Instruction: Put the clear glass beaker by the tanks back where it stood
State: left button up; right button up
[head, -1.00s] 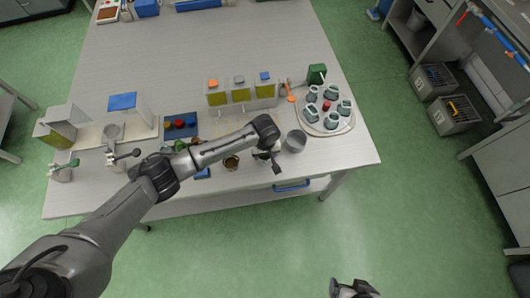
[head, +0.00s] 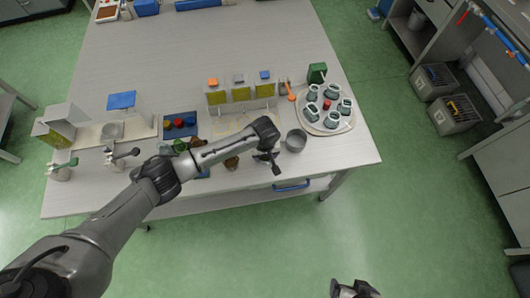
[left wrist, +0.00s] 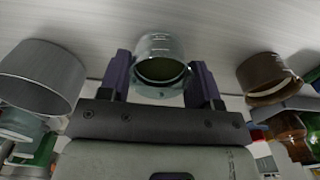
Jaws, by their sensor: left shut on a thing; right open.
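The clear glass beaker (left wrist: 160,68) sits between the two fingers of my left gripper (left wrist: 165,85) in the left wrist view, with its round mouth facing the camera. In the head view my left gripper (head: 268,158) is shut on it near the table's front edge, and my wrist hides most of the beaker. I cannot tell whether its base touches the table. The tanks (head: 240,93), with yellow-green contents and orange, grey and blue tops, stand in a row behind the gripper. My right gripper (head: 354,289) is open at the bottom edge, off the table.
A metal cup (head: 296,140) stands close right of my left gripper, and a brown glass vessel (head: 231,163) stands to its left. A round tray (head: 343,125) with several grey vessels is further right. Coloured lids on a dark mat (head: 168,131) lie left. The table's back middle is clear.

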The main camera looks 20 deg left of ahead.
pick_arm(q)
jog(key=o, duration=0.8)
jog(key=shift+o, duration=0.5)
jog(key=shift+o, duration=0.3)
jog(key=shift+o, duration=0.8)
notch_tip(320, 180, up, 7)
jog(key=p, duration=0.9)
